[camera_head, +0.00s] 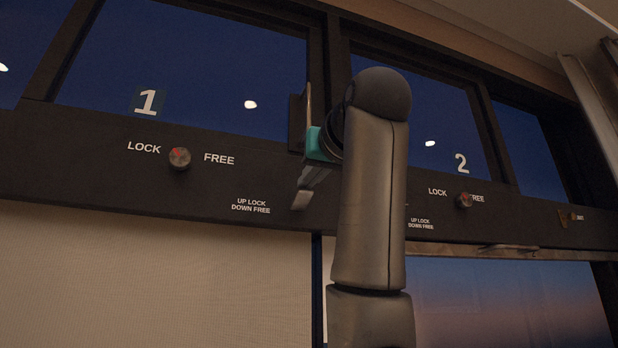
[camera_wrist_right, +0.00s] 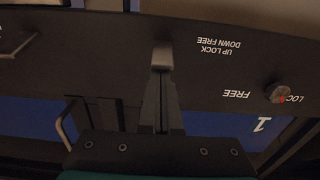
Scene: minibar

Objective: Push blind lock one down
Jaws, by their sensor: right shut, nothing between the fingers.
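Blind lock one appears as a small pale metal tab (camera_head: 301,200) on the dark window beam, right of the "UP LOCK DOWN FREE" label under number 1. It also shows in the right wrist view (camera_wrist_right: 162,56), at the tips of my fingers. My right gripper (camera_head: 308,184) is shut with nothing between its fingers, its tips at or very near the tab. I cannot tell whether they touch. The right wrist view shows the closed fingers (camera_wrist_right: 161,76) from behind, partly covering the tab. My left gripper is out of view.
A round LOCK/FREE knob (camera_head: 180,158) with a red mark sits left of the tab. A second knob (camera_head: 465,200) is under number 2. A pale blind (camera_head: 150,280) hangs below the beam. My right arm hides part of the beam between the two windows.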

